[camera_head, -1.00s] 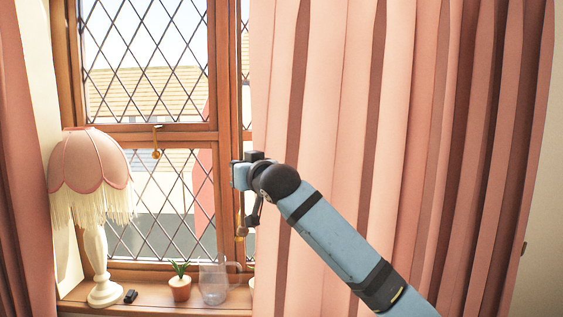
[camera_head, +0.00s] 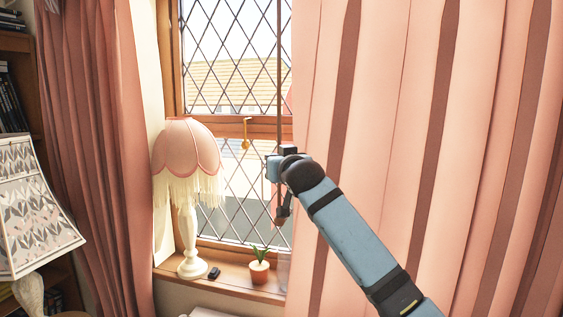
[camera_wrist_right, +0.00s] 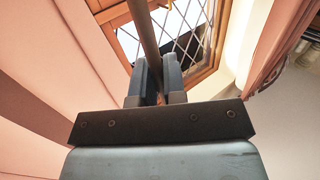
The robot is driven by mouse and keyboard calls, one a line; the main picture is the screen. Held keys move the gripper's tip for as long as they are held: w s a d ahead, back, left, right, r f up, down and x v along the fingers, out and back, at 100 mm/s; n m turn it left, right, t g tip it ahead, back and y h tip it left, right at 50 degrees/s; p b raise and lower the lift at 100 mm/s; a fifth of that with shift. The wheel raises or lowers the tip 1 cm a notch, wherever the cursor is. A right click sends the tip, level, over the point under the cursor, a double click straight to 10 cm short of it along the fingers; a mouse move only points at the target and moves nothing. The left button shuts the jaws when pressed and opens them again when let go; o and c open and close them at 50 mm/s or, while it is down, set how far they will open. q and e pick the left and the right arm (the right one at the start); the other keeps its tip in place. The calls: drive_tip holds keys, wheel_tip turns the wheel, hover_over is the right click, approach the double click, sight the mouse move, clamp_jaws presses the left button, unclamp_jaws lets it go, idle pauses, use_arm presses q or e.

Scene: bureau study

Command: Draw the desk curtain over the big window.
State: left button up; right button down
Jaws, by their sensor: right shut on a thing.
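The pink curtain (camera_head: 385,120) hangs over the right part of the big window (camera_head: 232,85). Its leading edge is just left of my right gripper's arm, and the left part of the leaded window is bare. A thin brown draw rod (camera_head: 280,70) hangs along that edge. My right gripper (camera_head: 272,168) is shut on the rod; in the right wrist view the rod (camera_wrist_right: 143,35) passes between the fingers (camera_wrist_right: 154,80). My left gripper is not in view.
A fringed pink lamp (camera_head: 187,148), a small black object (camera_head: 214,273) and a potted plant (camera_head: 259,272) stand on the sill (camera_head: 232,285). A glass jug is partly hidden behind the curtain. Another pink curtain (camera_head: 95,130), a patterned lampshade (camera_head: 32,215) and a bookcase are at left.

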drive_tip(key=c, duration=1.2)
unclamp_jaws()
drive_tip(key=b+v, duration=0.3)
drive_tip(key=v, duration=1.1)
drive_tip(key=shift+w, duration=0.1)
